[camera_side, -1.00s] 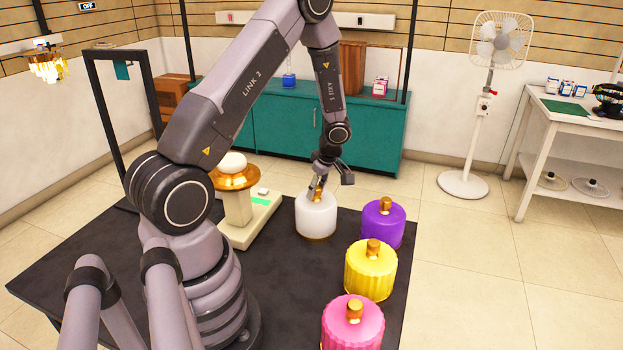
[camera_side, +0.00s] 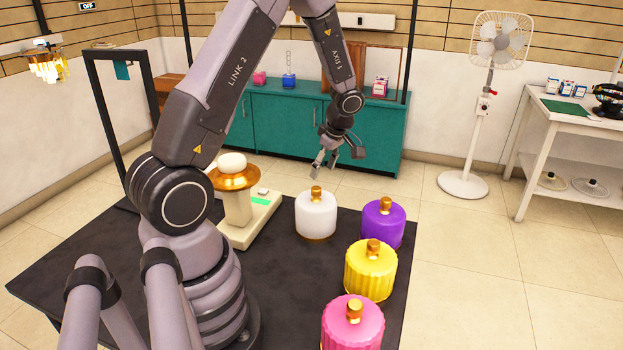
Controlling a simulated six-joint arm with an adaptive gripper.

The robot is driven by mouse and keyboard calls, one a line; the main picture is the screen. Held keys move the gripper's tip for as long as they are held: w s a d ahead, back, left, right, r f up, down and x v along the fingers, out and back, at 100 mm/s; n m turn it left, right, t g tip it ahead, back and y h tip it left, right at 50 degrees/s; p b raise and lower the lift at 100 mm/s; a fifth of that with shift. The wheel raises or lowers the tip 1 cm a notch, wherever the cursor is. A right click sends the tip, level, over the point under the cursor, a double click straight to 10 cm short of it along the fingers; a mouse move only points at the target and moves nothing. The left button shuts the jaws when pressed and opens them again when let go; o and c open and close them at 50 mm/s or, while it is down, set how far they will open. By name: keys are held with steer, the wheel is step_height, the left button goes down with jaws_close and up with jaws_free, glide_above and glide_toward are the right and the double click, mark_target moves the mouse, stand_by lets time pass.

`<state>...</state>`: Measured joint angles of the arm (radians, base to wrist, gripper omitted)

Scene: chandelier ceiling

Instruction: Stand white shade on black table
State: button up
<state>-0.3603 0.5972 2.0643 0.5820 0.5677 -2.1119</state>
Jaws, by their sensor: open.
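The white shade (camera_side: 316,216) stands upright on the black table (camera_side: 290,285), near its back edge. It has a gold knob on top and a gold rim at its base. My gripper (camera_side: 323,171) is open and empty. It hangs above the shade's knob, apart from it.
A purple shade (camera_side: 383,224), a yellow shade (camera_side: 370,273) and a pink shade (camera_side: 352,325) stand in a line along the table's right side. A cream stand with a gold dish (camera_side: 234,181) is left of the white shade. The table's middle is clear.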

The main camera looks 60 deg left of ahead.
steer(key=s+d+r+m+t, duration=0.15)
steer(key=d+r+m, duration=0.25)
steer(key=r, duration=0.4)
steer(key=s+d+r+m+t, duration=0.1)
steer(key=s+d+r+m, duration=0.3)
steer(key=r, duration=0.5)
steer(key=s+d+r+m+t+h, duration=0.3)
steer(key=s+d+r+m, duration=0.3)
steer(key=s+d+m, duration=0.5)
steer(key=s+m+t, duration=0.1)
steer(key=s+m, duration=0.1)
steer(key=m, duration=0.1)
steer(key=shift+r+m, duration=0.15)
steer(key=shift+m, duration=0.15)
